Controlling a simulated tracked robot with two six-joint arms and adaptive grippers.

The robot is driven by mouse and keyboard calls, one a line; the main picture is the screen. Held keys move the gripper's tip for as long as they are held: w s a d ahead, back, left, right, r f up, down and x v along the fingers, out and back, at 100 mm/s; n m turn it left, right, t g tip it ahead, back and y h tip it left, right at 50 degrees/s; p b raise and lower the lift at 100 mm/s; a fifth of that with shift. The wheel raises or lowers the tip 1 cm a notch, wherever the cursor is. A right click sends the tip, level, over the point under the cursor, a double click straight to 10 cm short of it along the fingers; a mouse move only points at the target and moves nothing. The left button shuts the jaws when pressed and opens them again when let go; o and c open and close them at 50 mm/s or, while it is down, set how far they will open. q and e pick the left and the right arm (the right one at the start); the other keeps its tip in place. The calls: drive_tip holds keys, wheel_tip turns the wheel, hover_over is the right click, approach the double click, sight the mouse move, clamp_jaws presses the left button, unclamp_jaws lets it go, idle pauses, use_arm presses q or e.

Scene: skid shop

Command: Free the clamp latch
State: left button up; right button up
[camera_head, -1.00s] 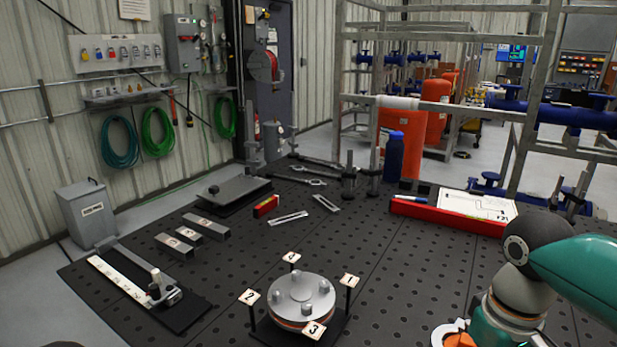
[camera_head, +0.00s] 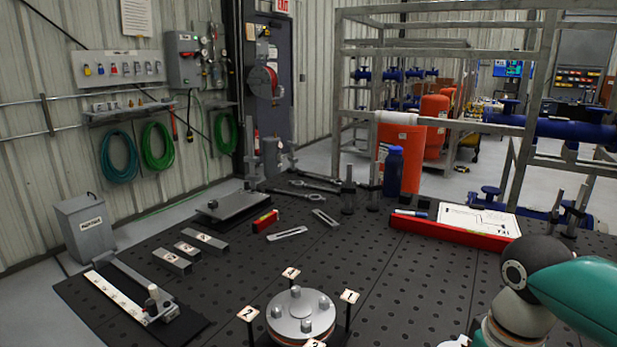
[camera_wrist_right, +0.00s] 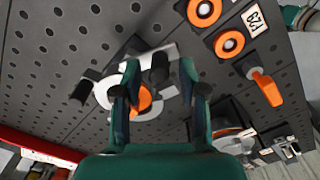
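My right gripper (camera_wrist_right: 158,95) shows in the right wrist view with its two teal fingers apart. Past the fingers lies a white and orange round part (camera_wrist_right: 144,100) with dark posts beside it, partly hidden by the left finger. I cannot tell whether the fingers touch it. An orange lever (camera_wrist_right: 266,88) on a pale mount stands to the right, apart from the fingers. I cannot tell for sure which of these is the clamp latch. In the head view my right arm comes in at the lower right and its gripper is out of frame. My left gripper is not in view.
Two orange rings (camera_wrist_right: 229,44) sit by a label in the wrist view. In the head view, a bolted round flange (camera_head: 300,314) stands at the front among numbered tags. A red channel (camera_head: 450,232) lies beyond my right arm. The perforated table (camera_head: 390,280) is clear between them.

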drive_tip(key=c, duration=0.5)
drive_tip(key=shift+s, duration=0.1)
drive_tip(key=shift+s+d, duration=0.2)
drive_tip(key=shift+d, duration=0.05)
drive_tip(key=shift+s+d, duration=0.3)
idle(0.4)
